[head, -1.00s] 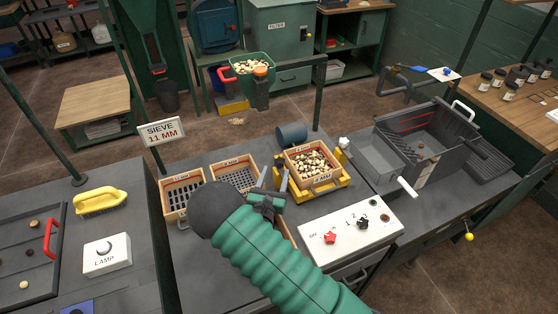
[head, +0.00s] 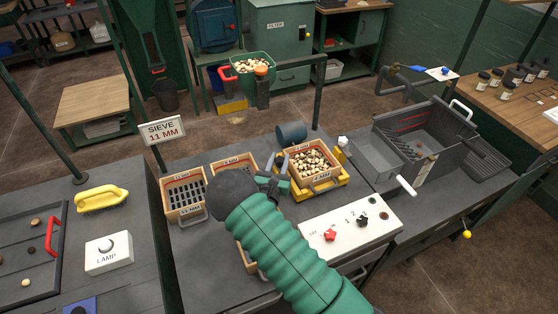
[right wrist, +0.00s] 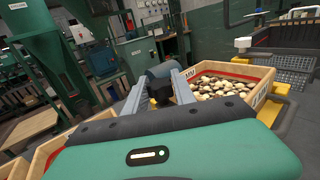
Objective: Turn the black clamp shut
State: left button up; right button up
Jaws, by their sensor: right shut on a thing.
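The black clamp (right wrist: 160,91) is a small dark knob-like piece, seen in the right wrist view between my finger ends, beside the wooden sieve of pale pieces (right wrist: 262,84). In the head view the clamp is too small and covered to tell apart. My right gripper (head: 277,167) is at the left side of that sieve (head: 325,182), which sits on a yellow frame (head: 341,187). Its two grey fingers (right wrist: 157,86) are shut on the clamp. My left gripper is not in view.
Two other sieves (head: 183,213) stand left of my gripper, partly behind my arm. A white panel (head: 380,231) with a red knob (head: 330,236) and a black knob (head: 362,219) lies right of my arm. A dark cylinder (head: 291,134) is behind the gripper.

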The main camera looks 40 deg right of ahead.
jog(key=shift+d, duration=0.15)
grip_shut()
jog(key=shift+n+t+y, duration=0.3)
jog(key=shift+t, duration=0.1)
jog(key=shift+r+n+t+y+p, duration=0.15)
jog(key=shift+n+t+y+p, duration=0.65)
jog(key=shift+t+y+p, duration=0.1)
jog(key=n+t+y+p, duration=0.2)
jog(key=n+y+p, duration=0.1)
jog(key=y+p, duration=0.1)
jog(key=n+t+y+p, duration=0.2)
jog(key=n+y+p, duration=0.1)
jog(key=y+p, duration=0.1)
jog(key=shift+s, duration=0.1)
jog(key=shift+n+t+y+p, duration=0.4)
jog(key=shift+n+y+p, duration=0.8)
jog(key=shift+y, duration=0.7)
jog(key=shift+f, duration=0.2)
jog(key=o, duration=0.7)
grip_release()
jog(key=o, duration=0.4)
